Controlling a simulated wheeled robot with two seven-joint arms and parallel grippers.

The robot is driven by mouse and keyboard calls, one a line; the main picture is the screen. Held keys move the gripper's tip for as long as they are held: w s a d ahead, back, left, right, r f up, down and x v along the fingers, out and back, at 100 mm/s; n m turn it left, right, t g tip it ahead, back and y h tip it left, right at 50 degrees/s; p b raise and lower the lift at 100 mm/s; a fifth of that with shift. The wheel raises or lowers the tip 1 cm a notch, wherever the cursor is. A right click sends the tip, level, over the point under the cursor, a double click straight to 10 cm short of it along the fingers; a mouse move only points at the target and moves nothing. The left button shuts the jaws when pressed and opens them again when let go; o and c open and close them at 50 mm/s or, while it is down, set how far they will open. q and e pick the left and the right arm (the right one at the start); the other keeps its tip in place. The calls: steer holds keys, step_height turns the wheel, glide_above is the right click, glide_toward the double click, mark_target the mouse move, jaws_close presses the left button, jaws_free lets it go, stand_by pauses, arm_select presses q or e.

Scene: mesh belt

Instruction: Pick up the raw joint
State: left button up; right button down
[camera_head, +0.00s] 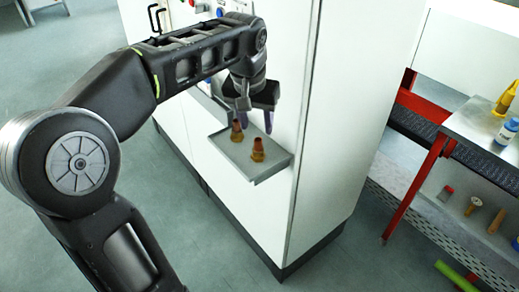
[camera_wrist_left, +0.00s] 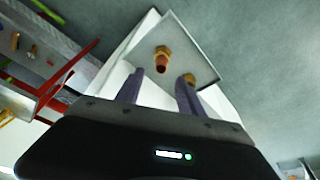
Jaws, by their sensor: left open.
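Two small reddish-brown joints with brass-coloured bases stand upright on a grey tray (camera_head: 222,147) fixed to a white cabinet. One joint (camera_head: 237,131) is at the back left, the other joint (camera_head: 257,150) nearer the front; I cannot tell which is the raw one. My left gripper (camera_head: 256,124) is open and empty above the tray, fingers pointing down. In the left wrist view, one joint (camera_wrist_left: 162,60) shows beyond the gap between the fingertips (camera_wrist_left: 162,78). The other joint (camera_wrist_left: 189,77) is partly hidden by the right finger. My right gripper is not in view.
The white cabinet (camera_head: 345,110) rises right beside the tray. On the right is a red-framed stand (camera_head: 412,185) with a dark belt (camera_head: 480,160), bottles on top and small parts on a lower shelf. The floor left of the cabinet is clear.

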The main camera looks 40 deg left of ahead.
mark_target(258, 139)
arm_select(q)
steer(key=shift+x, duration=1.25)
steer(key=shift+f, duration=0.1)
steer(key=p+x, duration=0.1)
steer(key=x, duration=0.4)
steer(key=shift+a, duration=0.1)
steer(key=shift+c, duration=0.5)
jaws_close()
